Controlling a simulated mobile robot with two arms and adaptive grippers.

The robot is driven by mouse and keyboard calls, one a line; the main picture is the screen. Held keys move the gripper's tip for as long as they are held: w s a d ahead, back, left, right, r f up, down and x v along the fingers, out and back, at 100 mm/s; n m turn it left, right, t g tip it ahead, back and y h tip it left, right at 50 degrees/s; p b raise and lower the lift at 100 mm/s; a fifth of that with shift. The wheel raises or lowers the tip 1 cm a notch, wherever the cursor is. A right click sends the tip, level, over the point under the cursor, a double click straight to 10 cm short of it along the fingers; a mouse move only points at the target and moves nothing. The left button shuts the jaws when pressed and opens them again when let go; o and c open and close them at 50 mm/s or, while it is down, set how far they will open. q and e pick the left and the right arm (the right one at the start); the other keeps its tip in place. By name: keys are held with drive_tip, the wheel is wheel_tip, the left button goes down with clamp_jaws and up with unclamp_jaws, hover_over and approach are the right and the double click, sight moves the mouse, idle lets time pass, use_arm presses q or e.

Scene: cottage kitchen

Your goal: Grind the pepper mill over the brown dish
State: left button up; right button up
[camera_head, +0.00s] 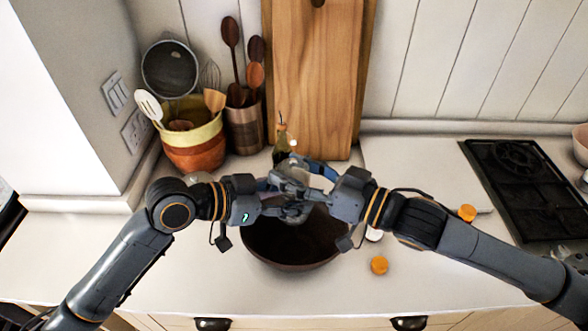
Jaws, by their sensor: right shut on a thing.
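The brown dish (290,258) is a wide, dark bowl on the white counter, below both grippers. My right gripper (303,180) comes in from the right and is shut on the pepper mill, above the dish's back part. The mill is mostly hidden among the grey fingers, so its outline and tilt are hard to make out. My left gripper (286,208) comes in from the left with its fingers at the same place, overlapping the right one. Whether its fingers are open or closed on the mill is unclear.
An oil bottle (281,142) stands just behind the grippers. Utensil crocks (194,147) are at the back left, a cutting board (315,80) leans on the wall. A black hob (525,185) is at right. Orange pieces (379,265) lie right of the dish. The front left counter is clear.

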drive_tip(key=shift+s+a, duration=0.1)
drive_tip(key=shift+a, duration=0.1)
drive_tip(key=shift+a+m+t+h, duration=0.1)
drive_tip(key=shift+m+t+h, duration=0.2)
drive_tip(key=shift+t, duration=0.1)
drive_tip(key=shift+s+m+t+h, duration=0.1)
drive_tip(key=shift+m+t+h, duration=0.4)
drive_tip(key=shift+m+t, duration=0.35)
drive_tip(key=m+t+h, duration=0.2)
drive_tip(key=h, duration=0.1)
drive_tip(key=m+t+h, duration=0.3)
drive_tip(key=shift+d+h, duration=0.2)
drive_tip(key=shift+h, duration=0.1)
drive_tip(key=shift+w+m+h, duration=0.2)
drive_tip(key=shift+m+h, duration=0.05)
drive_tip(key=shift+h, duration=0.25)
drive_tip(key=shift+d+t, duration=0.25)
drive_tip(key=o, duration=1.2)
drive_tip(key=shift+a, duration=0.1)
